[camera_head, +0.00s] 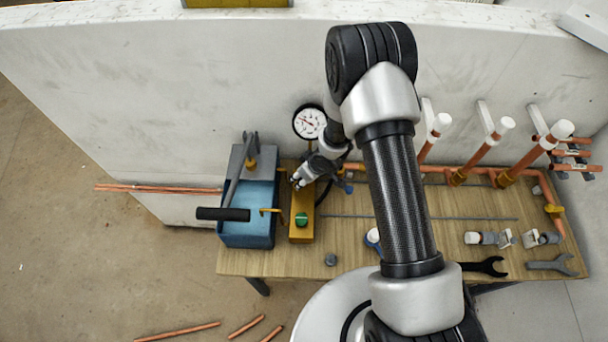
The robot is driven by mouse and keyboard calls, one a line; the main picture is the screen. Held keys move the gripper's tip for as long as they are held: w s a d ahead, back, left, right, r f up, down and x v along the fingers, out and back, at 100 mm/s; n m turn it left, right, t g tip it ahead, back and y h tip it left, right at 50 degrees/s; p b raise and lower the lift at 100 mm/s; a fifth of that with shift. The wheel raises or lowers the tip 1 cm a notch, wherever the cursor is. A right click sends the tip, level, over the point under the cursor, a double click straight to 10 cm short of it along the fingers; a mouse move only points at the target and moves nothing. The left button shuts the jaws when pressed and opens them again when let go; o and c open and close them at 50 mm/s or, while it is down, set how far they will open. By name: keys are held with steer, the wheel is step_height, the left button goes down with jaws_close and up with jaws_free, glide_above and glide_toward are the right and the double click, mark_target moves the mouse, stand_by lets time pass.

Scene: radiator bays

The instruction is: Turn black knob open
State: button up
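My gripper (298,182) reaches down from the right over the far end of the yellow block (301,232), just right of the blue pump tank (245,233). Its fingers are small here, and I cannot tell whether they are open, shut or touching anything. No black knob shows clearly; one may be hidden under or behind my gripper. A green knob (301,219) sits on the near part of the yellow block. A black lever grip (223,214) sticks out over the tank. A pressure gauge (309,122) with a white dial stands behind my gripper.
The wooden workbench (350,262) stands against a pale wall. A small dark grey round part (331,260) lies near its front edge. Copper pipes (482,160), valves (487,238) and a black wrench (487,266) are on the right. My arm hides the bench's middle.

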stand_by(0.3)
steer(key=v, duration=1.2)
steer(key=shift+w, duration=0.1)
steer(key=shift+r, duration=0.1)
